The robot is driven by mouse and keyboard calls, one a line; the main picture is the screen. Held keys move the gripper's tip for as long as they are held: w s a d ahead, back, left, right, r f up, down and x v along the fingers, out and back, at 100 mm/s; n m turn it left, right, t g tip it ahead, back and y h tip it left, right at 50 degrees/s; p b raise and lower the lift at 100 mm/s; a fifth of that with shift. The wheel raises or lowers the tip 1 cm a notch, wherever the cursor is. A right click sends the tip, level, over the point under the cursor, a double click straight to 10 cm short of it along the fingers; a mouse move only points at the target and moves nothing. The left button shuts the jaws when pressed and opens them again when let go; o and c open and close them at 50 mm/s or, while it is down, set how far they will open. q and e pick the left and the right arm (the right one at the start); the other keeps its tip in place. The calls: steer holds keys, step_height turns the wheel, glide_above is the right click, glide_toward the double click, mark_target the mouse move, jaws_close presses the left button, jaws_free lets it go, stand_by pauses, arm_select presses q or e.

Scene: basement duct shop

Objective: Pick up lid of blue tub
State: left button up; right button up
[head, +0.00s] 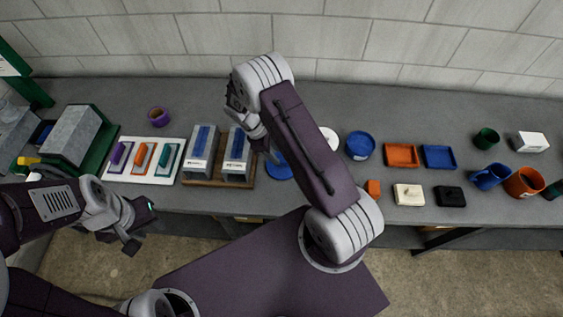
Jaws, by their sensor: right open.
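A round blue tub (360,146) stands on the grey bench right of the middle, beyond my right arm. Its top is a blue disc with a rim; I cannot tell whether this is a lid or the open inside. A flat blue round piece (278,168) lies on the bench left of my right forearm, which hides part of it. My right gripper (268,152) is open, pointing down near this blue piece, its fingers partly hidden. My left gripper (140,224) hangs at the front edge at left, away from the tub; its jaw opening is unclear.
Orange and blue trays (401,156) lie right of the tub. An orange block (374,188), a cream block and a black block lie in front. Two grey boxes on a wooden board (216,182) stand left of my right gripper. A white round thing (329,138) is partly hidden behind my forearm.

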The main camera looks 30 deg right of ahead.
mark_target(282, 163)
steer(key=shift+s+d+f, duration=0.1)
steer(key=shift+d+f, duration=0.15)
steer(key=shift+f, duration=0.05)
steer(key=p+x, duration=0.2)
steer(key=x, duration=0.2)
steer(key=shift+f, duration=0.35)
steer(key=shift+d+f, duration=0.15)
jaws_close()
